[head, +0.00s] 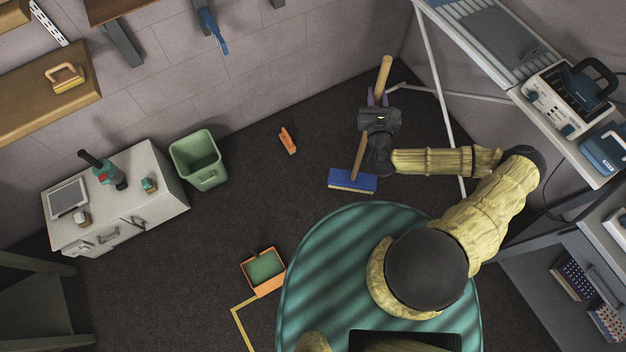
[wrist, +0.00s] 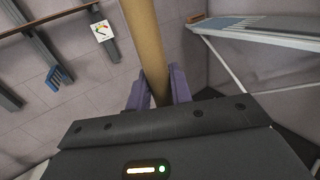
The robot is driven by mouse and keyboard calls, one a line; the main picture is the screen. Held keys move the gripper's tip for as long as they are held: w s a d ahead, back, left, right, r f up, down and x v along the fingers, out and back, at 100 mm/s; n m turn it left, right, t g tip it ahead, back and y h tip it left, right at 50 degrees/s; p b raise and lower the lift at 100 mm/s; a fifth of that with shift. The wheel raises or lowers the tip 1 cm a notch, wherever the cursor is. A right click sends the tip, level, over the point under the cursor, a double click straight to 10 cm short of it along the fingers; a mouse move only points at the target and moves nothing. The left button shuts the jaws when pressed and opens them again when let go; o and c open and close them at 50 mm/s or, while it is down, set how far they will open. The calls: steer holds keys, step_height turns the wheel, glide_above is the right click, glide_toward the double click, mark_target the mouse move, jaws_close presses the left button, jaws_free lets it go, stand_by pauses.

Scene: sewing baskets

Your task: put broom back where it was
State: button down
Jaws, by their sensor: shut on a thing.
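The broom has a wooden handle (head: 384,73) and a blue head (head: 352,181) with pale bristles. It stands tilted, its handle top toward the back wall and its head low, near the floor. Whether the bristles touch the floor I cannot tell. My gripper (head: 377,98) is shut on the handle, above its middle. In the wrist view the handle (wrist: 146,45) runs up between the two purple fingers of my gripper (wrist: 158,90). Part of the handle is hidden behind my wrist.
A green bin (head: 199,160) stands by a white cabinet (head: 150,205) at left. An orange object (head: 288,141) lies on the floor near the wall. An orange dustpan-like tray (head: 263,272) lies lower. A white-legged bench (head: 430,60) stands right of the broom. Dark floor between is clear.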

steer(key=w+a+f+n+y+b, duration=0.1)
steer(key=w+a+f+y+b, duration=0.1)
steer(key=w+a+f+b, duration=0.3)
steer(key=w+a+f+n+y+b, duration=0.1)
steer(key=w+a+f+b, duration=0.5)
steer(key=f+b, duration=0.5)
steer(key=w+a+f+n+y+b, duration=0.1)
steer(key=w+a+f+b, duration=0.4)
steer(key=b, duration=1.7)
steer(key=a+f+y, duration=0.1)
steer(key=a+f, duration=0.2)
steer(key=shift+w+f+n+g+y, duration=0.25)
steer(key=shift+w+n+g+y, duration=0.05)
steer(key=shift+g, duration=0.1)
steer(key=shift+f+b, duration=0.75)
steer(key=shift+f, duration=1.75)
steer(key=shift+f+b, duration=0.55)
steer(key=shift+f, duration=1.95)
